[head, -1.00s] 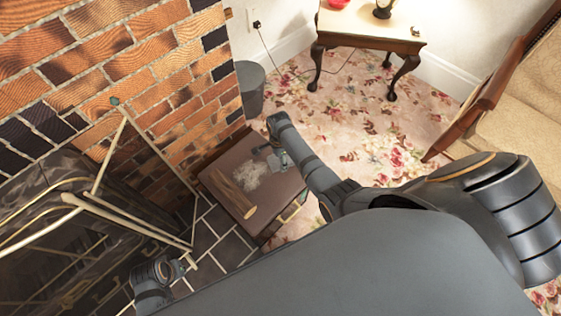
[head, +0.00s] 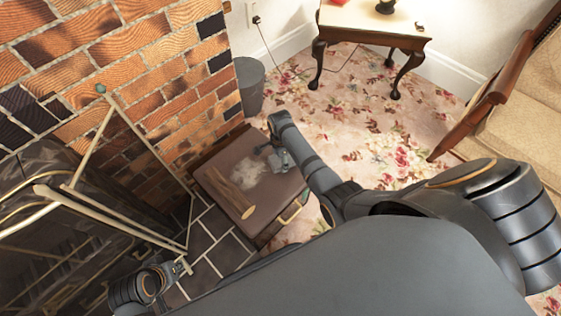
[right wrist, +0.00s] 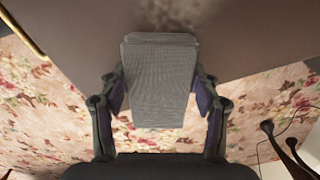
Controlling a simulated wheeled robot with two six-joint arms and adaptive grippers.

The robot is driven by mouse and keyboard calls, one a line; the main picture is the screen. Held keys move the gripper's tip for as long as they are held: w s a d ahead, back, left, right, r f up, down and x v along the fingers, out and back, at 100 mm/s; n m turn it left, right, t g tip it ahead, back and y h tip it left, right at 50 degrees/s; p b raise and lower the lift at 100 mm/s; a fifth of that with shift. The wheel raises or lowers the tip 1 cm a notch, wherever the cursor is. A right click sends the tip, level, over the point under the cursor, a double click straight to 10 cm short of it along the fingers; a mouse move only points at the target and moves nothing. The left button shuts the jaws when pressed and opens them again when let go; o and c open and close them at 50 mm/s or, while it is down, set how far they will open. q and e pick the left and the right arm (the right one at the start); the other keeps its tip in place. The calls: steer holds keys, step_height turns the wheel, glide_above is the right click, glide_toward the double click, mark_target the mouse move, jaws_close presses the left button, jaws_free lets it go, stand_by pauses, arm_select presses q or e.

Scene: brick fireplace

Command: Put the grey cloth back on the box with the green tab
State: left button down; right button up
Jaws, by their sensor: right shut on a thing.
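The grey cloth (right wrist: 160,80) is a folded, ribbed block held between the two fingers of my right gripper (right wrist: 160,100). In the head view the cloth (head: 286,160) shows as a small grey patch at my right gripper's tip, over the right part of the brown box top (head: 262,205). I cannot tell whether the cloth touches the top. No green tab is clear in either view. My left gripper (head: 184,266) is low at the left, near the dark hearth tiles and apart from the box; its fingers are too small to judge.
A brass fire screen (head: 120,215) and brick wall stand left. A grey bin (head: 249,86) is behind the box. Floral carpet (head: 345,115) is open toward the side table (head: 375,30).

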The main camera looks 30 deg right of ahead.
steer(key=shift+f, duration=0.15)
steer(key=o, duration=1.5)
steer(key=shift+o, duration=0.2)
arm_select(q)
step_height(320, 180, up, 5)
steer(key=a+g+p, duration=0.1)
steer(key=g+p, duration=0.1)
steer(key=p, duration=0.2)
arm_select(e)
step_height(320, 180, up, 7)
steer(key=shift+r, duration=0.2)
arm_select(q)
step_height(320, 180, down, 6)
steer(key=a+y+p, duration=0.1)
steer(key=shift+s+a+f, duration=0.15)
steer(key=shift+s+a, duration=0.05)
steer(key=shift+a, duration=0.2)
arm_select(e)
step_height(320, 180, up, 5)
